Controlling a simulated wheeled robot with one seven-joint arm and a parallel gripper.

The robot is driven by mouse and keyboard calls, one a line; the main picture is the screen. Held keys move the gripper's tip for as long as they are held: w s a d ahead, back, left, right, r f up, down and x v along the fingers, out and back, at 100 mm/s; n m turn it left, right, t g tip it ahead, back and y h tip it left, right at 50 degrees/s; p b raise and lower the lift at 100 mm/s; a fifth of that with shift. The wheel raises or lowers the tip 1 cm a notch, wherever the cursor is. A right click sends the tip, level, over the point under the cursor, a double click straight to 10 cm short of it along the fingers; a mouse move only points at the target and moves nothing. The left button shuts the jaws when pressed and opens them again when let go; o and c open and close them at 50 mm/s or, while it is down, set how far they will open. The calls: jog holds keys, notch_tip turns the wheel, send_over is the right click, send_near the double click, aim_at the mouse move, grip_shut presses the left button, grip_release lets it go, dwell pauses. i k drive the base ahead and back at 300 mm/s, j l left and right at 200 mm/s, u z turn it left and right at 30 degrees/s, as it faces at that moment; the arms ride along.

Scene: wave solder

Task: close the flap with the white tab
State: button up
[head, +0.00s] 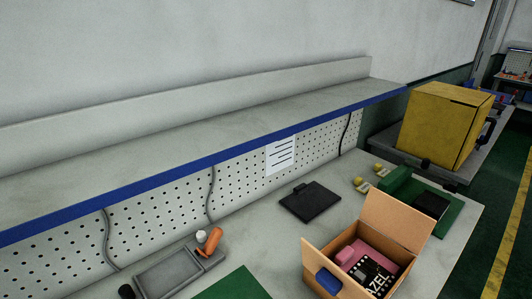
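An open cardboard box (405,280) stands on the workbench at the lower right, cut off by the bottom edge of the head view. Its back flap (398,219) stands up and leans back. Its left flap (320,262) is also raised, with a blue piece (328,281) at it. I cannot make out a white tab on either flap. Inside lie a pink item (352,253) and a black item (379,279) with white lettering. My gripper is not in view.
Behind the box lie a black flat case (310,201) and green parts with a dark block (432,204). A grey tray (168,275) with an orange-handled tool (210,240) and a green mat (234,286) lie left. A blue-edged shelf (225,157) overhangs the bench (283,233).

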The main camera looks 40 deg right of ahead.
aim_at(401, 223)
jog(key=l+u, duration=0.2)
jog(key=u, duration=0.2)
jog(key=l+u, duration=0.15)
jog(key=u, duration=0.2)
jog(key=k+l+u, duration=0.15)
jog(key=l, duration=0.25)
jog(key=k+l+u, duration=0.2)
jog(key=l, duration=0.2)
jog(key=k+l+u, duration=0.15)
jog(key=l, duration=0.25)
jog(key=k+l+u, duration=0.15)
jog(key=l, duration=0.2)
jog(key=k+l, duration=0.35)
jog(key=l, duration=0.25)
jog(key=k+l+u, duration=0.1)
jog(key=k+l, duration=0.25)
jog(key=l, duration=0.25)
jog(key=k+l, duration=0.4)
jog(key=l, duration=0.15)
jog(key=k+l+u, duration=0.1)
jog(key=k+l, duration=0.3)
jog(key=l, duration=0.2)
jog(key=k+l, duration=0.4)
jog(key=l, duration=0.15)
